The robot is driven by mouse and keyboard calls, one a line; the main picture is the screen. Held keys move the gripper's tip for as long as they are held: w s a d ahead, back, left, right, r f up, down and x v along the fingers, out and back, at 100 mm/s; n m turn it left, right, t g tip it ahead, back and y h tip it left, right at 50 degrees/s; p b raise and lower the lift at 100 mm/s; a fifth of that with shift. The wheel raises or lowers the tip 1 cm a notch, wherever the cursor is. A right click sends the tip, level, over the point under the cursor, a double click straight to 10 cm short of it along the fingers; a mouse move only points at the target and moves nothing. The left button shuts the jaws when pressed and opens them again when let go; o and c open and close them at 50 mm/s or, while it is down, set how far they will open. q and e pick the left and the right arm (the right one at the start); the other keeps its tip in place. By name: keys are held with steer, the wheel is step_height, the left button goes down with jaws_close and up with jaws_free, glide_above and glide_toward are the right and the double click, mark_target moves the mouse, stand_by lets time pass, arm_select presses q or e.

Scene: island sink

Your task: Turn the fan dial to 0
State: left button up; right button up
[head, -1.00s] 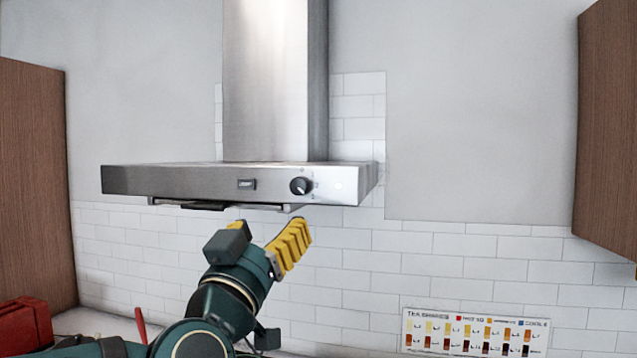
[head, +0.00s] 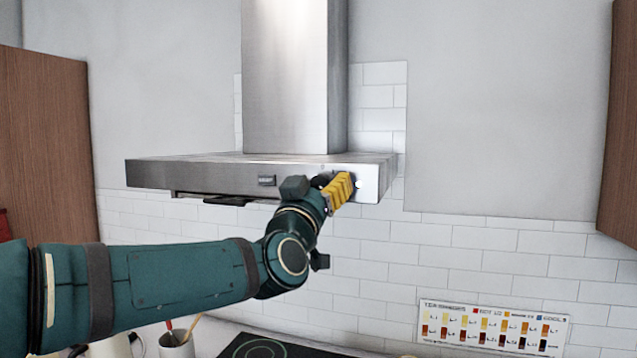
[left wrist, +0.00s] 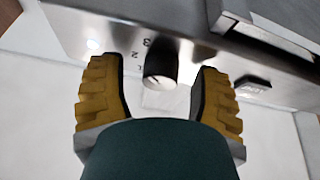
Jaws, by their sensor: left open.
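The fan dial (left wrist: 160,76) is a round dark knob with a light end face on the front panel of the steel range hood (head: 210,174). In the left wrist view, numerals including a 3 and a 2 show beside it. My left gripper (left wrist: 158,95) is open, with one yellow finger on each side of the dial and a gap to each. In the head view my left gripper (head: 334,188) is at the hood's front panel and hides most of the dial. I cannot tell the dial's exact setting. My right gripper is not in view.
A small dark switch (head: 267,181) sits on the panel left of the dial. A chart (head: 492,327) hangs on the white tiled wall at lower right. A cup with utensils (head: 177,345) and a dark cooktop (head: 262,345) are below. Wooden cabinets flank the hood.

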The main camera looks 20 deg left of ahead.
arm_select(q)
jaws_close()
